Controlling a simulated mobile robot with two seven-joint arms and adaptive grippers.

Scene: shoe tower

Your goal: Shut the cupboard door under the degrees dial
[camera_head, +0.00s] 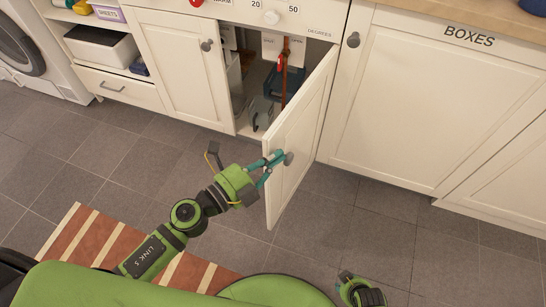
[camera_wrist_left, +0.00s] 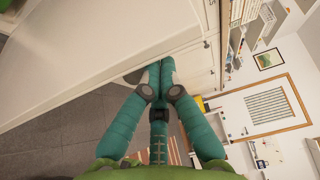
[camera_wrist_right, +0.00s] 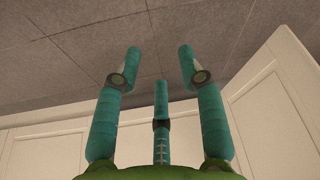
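The cupboard door (camera_head: 301,135) under the "DEGREES" label stands open, swung out from its hinges on the right. Its round grey knob (camera_head: 289,159) is near the free edge. My left gripper (camera_head: 277,159) reaches in from the left, its fingertips at the knob. In the left wrist view, the left gripper's fingers (camera_wrist_left: 160,70) are drawn together, with the knob (camera_wrist_left: 132,77) partly hidden behind them. I cannot tell whether they pinch it. My right gripper is open and empty in the right wrist view (camera_wrist_right: 160,70). The dial (camera_head: 271,17) is above.
The open cupboard holds a dark blue item (camera_head: 285,83) and other things. A closed door (camera_head: 185,65) is to the left, and a closed "BOXES" cupboard (camera_head: 430,105) to the right. A striped rug (camera_head: 75,240) lies on the tiled floor. Floor at the right is clear.

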